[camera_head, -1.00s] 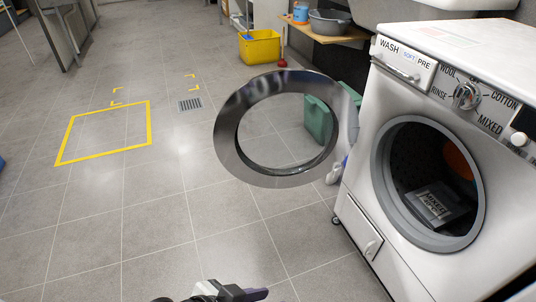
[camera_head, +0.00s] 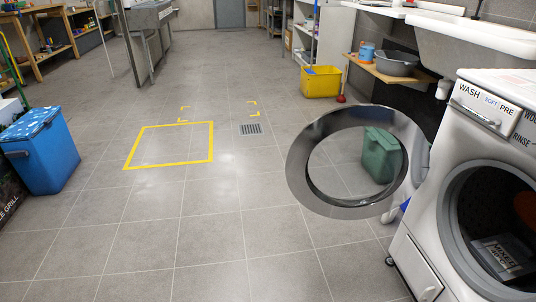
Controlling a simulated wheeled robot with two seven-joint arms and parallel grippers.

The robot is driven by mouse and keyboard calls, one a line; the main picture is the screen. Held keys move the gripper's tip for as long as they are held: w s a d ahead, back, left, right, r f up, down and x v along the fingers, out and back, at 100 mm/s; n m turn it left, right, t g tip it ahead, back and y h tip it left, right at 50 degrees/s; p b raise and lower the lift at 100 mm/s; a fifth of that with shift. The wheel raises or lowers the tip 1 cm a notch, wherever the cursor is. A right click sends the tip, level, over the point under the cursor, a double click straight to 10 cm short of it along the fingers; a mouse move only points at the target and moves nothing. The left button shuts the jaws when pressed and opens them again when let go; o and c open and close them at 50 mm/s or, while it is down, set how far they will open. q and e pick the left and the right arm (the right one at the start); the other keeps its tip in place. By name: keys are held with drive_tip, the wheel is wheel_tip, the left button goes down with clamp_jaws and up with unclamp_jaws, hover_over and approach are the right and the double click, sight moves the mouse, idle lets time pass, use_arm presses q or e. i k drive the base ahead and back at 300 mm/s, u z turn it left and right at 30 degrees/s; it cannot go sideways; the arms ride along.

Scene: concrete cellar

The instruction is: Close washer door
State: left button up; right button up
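The white washer (camera_head: 428,236) stands at the right edge of the head view, partly cut off. Its round door (camera_head: 300,172), a shiny ring with a clear middle, stands wide open, swung out to the left of the machine. The drum opening (camera_head: 463,215) is uncovered. Inside it lie a dark labelled packet (camera_head: 503,256) and something orange at the right edge. Neither of my grippers shows in the head view now.
A green container (camera_head: 380,155) shows behind the door. A blue bin (camera_head: 45,150) stands at the left. A yellow bucket (camera_head: 321,82) and a shelf with a grey basin (camera_head: 398,62) are farther back. The tiled floor around the yellow marked square (camera_head: 168,125) is clear.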

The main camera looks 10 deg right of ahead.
sight(414, 169)
drive_tip(key=u, duration=0.35)
drive_tip(key=i, duration=4.1)
drive_tip(key=z, duration=4.3)
drive_tip(key=i, duration=0.45)
drive_tip(key=z, duration=0.1)
drive_tip(key=k, duration=1.25)
drive_tip(key=u, duration=0.6)
drive_tip(key=i, duration=0.75)
drive_tip(key=u, duration=0.25)
